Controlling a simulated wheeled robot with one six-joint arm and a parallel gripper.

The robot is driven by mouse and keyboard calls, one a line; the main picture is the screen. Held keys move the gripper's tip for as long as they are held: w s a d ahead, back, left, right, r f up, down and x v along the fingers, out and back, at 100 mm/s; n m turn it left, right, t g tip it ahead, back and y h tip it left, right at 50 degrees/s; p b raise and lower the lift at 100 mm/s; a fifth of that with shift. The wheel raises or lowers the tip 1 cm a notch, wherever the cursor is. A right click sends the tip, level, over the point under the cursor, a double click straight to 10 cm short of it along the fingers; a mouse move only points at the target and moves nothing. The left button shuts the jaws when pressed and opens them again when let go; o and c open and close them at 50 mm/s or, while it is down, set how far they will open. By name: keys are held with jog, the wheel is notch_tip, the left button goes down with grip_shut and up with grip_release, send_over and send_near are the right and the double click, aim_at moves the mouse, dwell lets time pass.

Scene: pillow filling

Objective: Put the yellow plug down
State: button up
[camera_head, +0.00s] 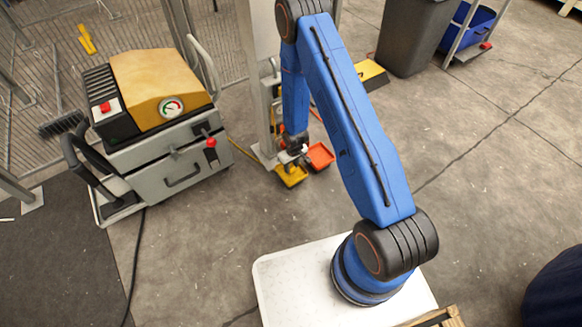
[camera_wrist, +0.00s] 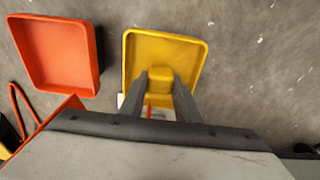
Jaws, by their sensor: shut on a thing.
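My gripper (camera_wrist: 161,77) is shut on the yellow plug (camera_wrist: 161,84), a small yellow block between its two dark fingers in the wrist view. Behind the plug is a shallow yellow tray (camera_wrist: 130,55) with a raised rim. I cannot tell whether the plug touches the tray floor. In the head view my gripper (camera_head: 293,155) points down just above the same yellow tray (camera_head: 291,178). The plug is too small and too hidden to make out there.
An orange-red tray (camera_wrist: 58,55) lies left of the yellow tray in the wrist view. A grey machine (camera_head: 172,160) with a yellow cover and gauge stands at the left. A dark bin (camera_head: 415,35) stands behind.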

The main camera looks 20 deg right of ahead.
aim_at(293, 169)
jog(key=shift+f, duration=0.5)
jog(key=o, duration=1.2)
jog(key=shift+c, duration=0.2)
jog(key=shift+r, duration=0.1)
notch_tip(293, 169, up, 13)
jog(key=s, duration=0.1)
jog(key=shift+s+d, duration=0.2)
